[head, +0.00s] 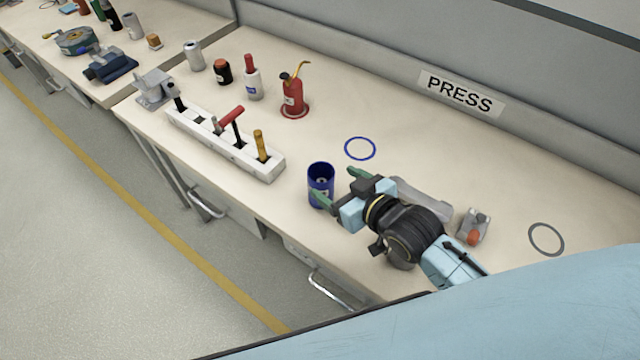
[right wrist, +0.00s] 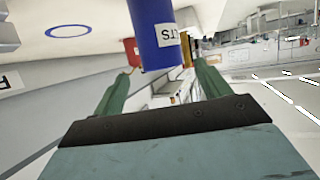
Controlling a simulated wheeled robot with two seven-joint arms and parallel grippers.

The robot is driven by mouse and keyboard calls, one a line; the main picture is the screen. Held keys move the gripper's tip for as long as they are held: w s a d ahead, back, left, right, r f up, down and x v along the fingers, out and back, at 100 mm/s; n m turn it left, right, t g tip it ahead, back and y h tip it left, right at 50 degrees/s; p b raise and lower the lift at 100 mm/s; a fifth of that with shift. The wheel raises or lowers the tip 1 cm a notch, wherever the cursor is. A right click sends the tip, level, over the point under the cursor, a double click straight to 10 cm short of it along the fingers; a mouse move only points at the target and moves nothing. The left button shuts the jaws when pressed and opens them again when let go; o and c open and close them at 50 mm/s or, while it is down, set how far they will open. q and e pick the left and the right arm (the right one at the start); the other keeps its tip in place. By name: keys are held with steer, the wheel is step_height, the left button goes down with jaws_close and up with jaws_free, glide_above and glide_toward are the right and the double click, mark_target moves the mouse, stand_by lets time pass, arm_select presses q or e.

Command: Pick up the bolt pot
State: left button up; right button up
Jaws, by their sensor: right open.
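The bolt pot (head: 321,180) is a dark blue open-topped cylinder with a white label, upright near the front edge of the bench. In the right wrist view the blue pot (right wrist: 156,32) shows part of its label, reading "LTS". My right gripper (head: 337,188) is open, with its green fingers pointing at the pot from the right. In the right wrist view the right gripper (right wrist: 161,70) has its fingertips on either side of the pot's line, with a gap visible between them. Whether the fingers touch the pot cannot be told. My left gripper is not in view.
A blue ring mark (head: 360,148) lies on the bench behind the pot. A white tool rack (head: 215,143) stands to the left, and a red oil can (head: 293,98) behind it. A grey-and-orange object (head: 473,227) and a grey ring (head: 546,239) are to the right.

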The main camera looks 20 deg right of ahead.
mark_target(314, 171)
steer(key=shift+x, duration=0.85)
steer(key=shift+w+a+f, duration=0.1)
steer(key=shift+w+f, duration=0.05)
steer(key=shift+w, duration=0.15)
steer(key=shift+x, duration=1.1)
steer(key=b+x, duration=0.1)
steer(key=x, duration=0.1)
steer(key=shift+w+a+f, duration=0.35)
steer(key=shift+w, duration=0.2)
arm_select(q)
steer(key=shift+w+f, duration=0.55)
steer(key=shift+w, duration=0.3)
arm_select(e)
steer(key=c, duration=1.1)
